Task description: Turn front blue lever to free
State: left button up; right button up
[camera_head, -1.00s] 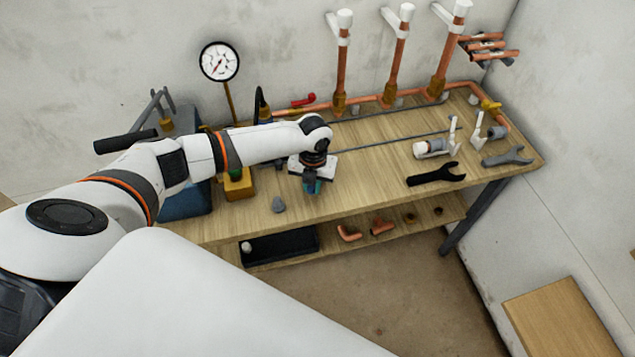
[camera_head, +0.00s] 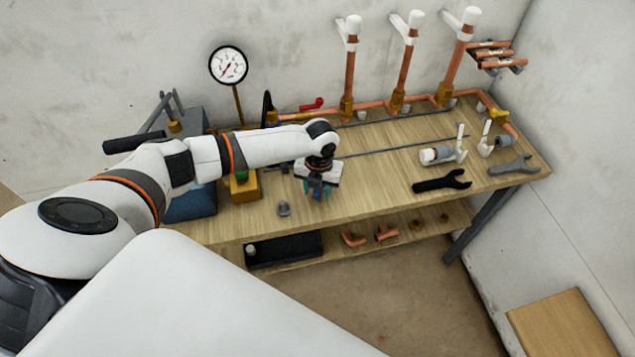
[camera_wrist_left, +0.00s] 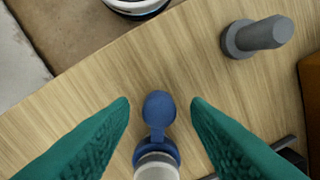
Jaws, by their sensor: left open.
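The blue lever (camera_wrist_left: 158,112) shows in the left wrist view as a round blue paddle on a blue collar, at the end of a pale cylindrical body (camera_wrist_left: 157,168). My left gripper (camera_wrist_left: 160,105) is open, with one teal finger on each side of the lever and a gap on both sides. In the head view my left gripper (camera_head: 318,190) points down over the front part of the wooden bench (camera_head: 370,195). The lever is hidden there behind the gripper. My right gripper is in neither view.
A grey knobbed piece (camera_head: 284,209) stands left of the gripper, near a yellow block (camera_head: 245,188). Copper pipes (camera_head: 405,70) rise at the back. A lower shelf (camera_head: 335,255) holds copper elbows.

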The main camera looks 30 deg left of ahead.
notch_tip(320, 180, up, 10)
jog(key=p, duration=1)
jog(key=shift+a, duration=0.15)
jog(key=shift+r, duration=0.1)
